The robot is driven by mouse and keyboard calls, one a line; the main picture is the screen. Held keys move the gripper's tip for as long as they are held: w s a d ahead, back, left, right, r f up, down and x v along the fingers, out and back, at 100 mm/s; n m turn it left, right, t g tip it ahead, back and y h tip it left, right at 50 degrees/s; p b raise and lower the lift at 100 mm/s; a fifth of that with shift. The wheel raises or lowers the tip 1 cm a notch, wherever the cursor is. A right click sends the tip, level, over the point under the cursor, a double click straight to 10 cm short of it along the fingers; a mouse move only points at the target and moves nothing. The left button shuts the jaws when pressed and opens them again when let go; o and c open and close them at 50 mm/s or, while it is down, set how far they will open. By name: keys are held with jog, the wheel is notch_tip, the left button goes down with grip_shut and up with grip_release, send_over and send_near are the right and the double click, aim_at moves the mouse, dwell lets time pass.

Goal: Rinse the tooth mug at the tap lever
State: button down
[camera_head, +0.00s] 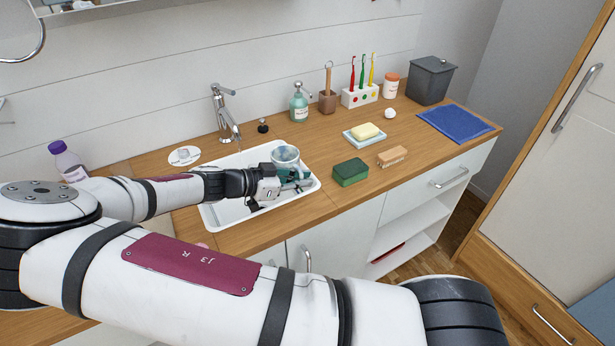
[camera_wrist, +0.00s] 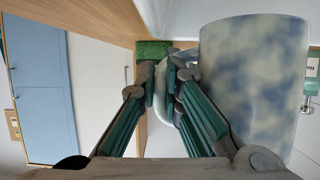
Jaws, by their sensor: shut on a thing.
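The tooth mug (camera_head: 286,157), pale with blue mottling, is held upright over the right part of the white sink (camera_head: 213,217). It fills the right of the wrist view (camera_wrist: 255,85). My gripper (camera_head: 290,182) is shut on the mug's side; in the wrist view its green-padded fingers (camera_wrist: 166,78) close around a pale curved piece that looks like the handle. The chrome tap (camera_head: 226,118) stands behind the sink, left of the mug, with its lever (camera_head: 226,90) on top. The mug is apart from the tap. Its inside is too small to read.
A soap dispenser (camera_head: 299,103), a brown holder (camera_head: 327,100) and a toothbrush stand (camera_head: 360,95) line the back. A green sponge (camera_head: 351,172), brush (camera_head: 392,157) and soap dish (camera_head: 365,134) lie right of the sink. A purple-capped bottle (camera_head: 68,162) stands left.

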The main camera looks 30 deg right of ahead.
jog(key=w+a+f+b, duration=0.2)
jog(key=w+a+b, duration=0.6)
jog(key=w, duration=0.1)
jog(key=shift+w+f, duration=0.25)
jog(key=shift+w, duration=0.05)
dwell(0.4)
jog(key=shift+d, duration=0.2)
dwell(0.5)
jog(key=shift+d, duration=0.4)
jog(key=shift+a, duration=0.2)
jog(key=shift+a, duration=0.4)
jog(key=shift+s+p, duration=2.7)
jog(key=shift+s, duration=1.3)
